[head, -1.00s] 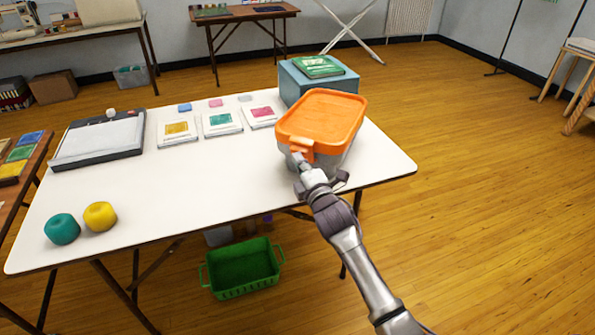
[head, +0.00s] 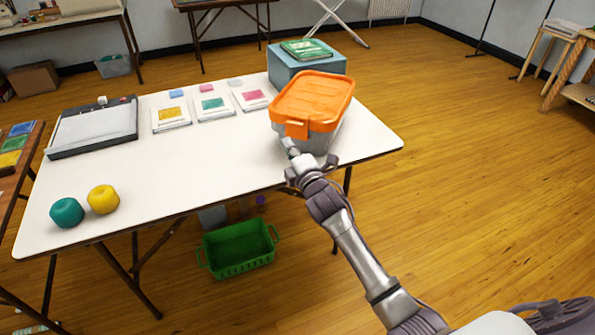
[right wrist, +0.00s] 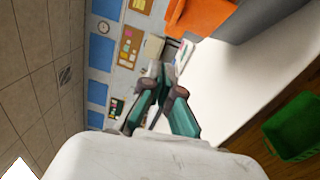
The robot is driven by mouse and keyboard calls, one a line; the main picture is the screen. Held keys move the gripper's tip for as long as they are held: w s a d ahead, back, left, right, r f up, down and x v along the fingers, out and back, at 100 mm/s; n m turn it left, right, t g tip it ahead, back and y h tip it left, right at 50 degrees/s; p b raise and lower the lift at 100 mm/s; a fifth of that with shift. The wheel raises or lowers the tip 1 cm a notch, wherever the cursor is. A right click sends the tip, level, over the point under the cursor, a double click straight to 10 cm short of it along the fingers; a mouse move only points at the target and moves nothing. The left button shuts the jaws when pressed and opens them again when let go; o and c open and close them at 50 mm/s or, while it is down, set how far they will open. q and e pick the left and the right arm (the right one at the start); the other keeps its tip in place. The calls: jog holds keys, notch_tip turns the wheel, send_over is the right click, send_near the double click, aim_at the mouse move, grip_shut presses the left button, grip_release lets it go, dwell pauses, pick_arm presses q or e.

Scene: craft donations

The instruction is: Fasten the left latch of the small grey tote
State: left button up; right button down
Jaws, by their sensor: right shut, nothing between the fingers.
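The small grey tote (head: 322,141) stands near the right end of the white table, with an orange lid (head: 318,94) on it. An orange latch (head: 297,130) sits at the lid's near left edge and points downward over the wall. I cannot tell whether it is pressed flat. My right gripper (head: 288,145) is shut and empty just below and in front of the latch, seemingly apart from it. In the right wrist view, its fingers (right wrist: 168,76) are together, and orange of the tote (right wrist: 205,14) shows beyond them. My left gripper is out of view.
A blue box (head: 290,70) with a green book (head: 305,49) stands right behind the tote. Several cards, a paper trimmer (head: 95,128), and teal and yellow balls (head: 103,199) are farther left. A green basket (head: 238,247) is on the floor. The table's front middle is clear.

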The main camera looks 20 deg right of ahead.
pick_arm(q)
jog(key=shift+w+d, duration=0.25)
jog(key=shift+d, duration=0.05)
pick_arm(e)
jog(key=s+d, duration=0.1)
jog(key=s, duration=0.7)
jog(key=shift+d+f, duration=0.2)
jog(key=shift+f, duration=0.1)
